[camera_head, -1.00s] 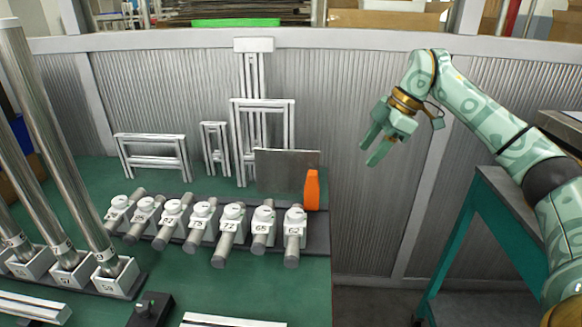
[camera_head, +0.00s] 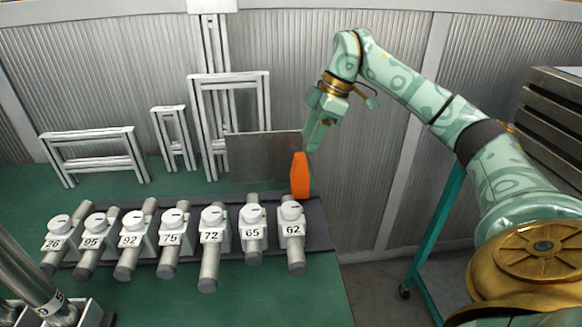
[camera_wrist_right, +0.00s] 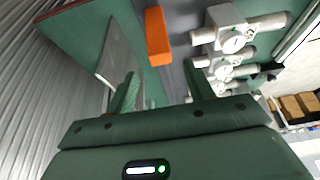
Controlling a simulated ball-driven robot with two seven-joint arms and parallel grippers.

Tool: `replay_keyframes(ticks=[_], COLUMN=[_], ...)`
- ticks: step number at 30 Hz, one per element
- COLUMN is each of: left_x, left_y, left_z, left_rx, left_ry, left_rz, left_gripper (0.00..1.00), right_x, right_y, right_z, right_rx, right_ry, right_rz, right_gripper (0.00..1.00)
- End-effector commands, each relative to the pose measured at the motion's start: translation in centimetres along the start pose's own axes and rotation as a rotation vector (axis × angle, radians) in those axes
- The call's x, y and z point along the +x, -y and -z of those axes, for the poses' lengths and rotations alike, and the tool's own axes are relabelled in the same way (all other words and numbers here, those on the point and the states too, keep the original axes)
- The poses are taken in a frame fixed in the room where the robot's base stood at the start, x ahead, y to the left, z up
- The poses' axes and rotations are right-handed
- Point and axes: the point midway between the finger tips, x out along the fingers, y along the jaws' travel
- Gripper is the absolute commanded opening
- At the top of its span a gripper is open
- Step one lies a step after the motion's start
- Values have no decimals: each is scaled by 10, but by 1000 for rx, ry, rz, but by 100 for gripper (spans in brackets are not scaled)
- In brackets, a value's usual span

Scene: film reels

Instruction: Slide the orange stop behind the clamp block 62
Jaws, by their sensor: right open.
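The orange stop (camera_head: 300,176) stands upright on the dark rail, behind clamp block 62 (camera_head: 292,222) and slightly right of it. The block is white with a round knob and grips a metal rod. My right gripper (camera_head: 314,136) is just above and behind the stop, pointing down, empty. In the right wrist view its two fingers (camera_wrist_right: 160,90) are spread wide, and the stop (camera_wrist_right: 158,37) lies beyond the fingertips, apart from them. My left gripper is not in view.
A row of numbered clamp blocks with rods, such as 65 (camera_head: 252,220) and 72 (camera_head: 212,222), runs left along the dark rail (camera_head: 320,228). A grey metal plate (camera_head: 262,156) stands left of the stop. A teal stand is at right.

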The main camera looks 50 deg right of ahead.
Motion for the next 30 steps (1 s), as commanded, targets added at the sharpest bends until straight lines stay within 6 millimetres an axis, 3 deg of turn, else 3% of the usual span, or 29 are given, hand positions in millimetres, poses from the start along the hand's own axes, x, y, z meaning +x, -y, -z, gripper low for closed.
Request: replay_keyframes(ticks=[1,3,9,15,23,29,30], left_x=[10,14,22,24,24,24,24], left_y=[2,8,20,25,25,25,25], left_z=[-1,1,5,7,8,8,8], left_rx=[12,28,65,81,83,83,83], left_ry=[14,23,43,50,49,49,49], left_rz=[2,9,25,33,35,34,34], left_gripper=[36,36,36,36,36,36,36], right_x=[23,40,74,86,85,85,85], right_y=[-1,-1,-1,0,0,0,0], right_z=[-3,-3,-2,0,0,0,0], right_rx=[0,0,0,-1,-1,-1,-1], right_ry=[6,6,3,0,-2,-1,-1], right_rz=[7,7,4,-1,-2,-2,-2], right_gripper=[53,53,53,53,53,3,0])
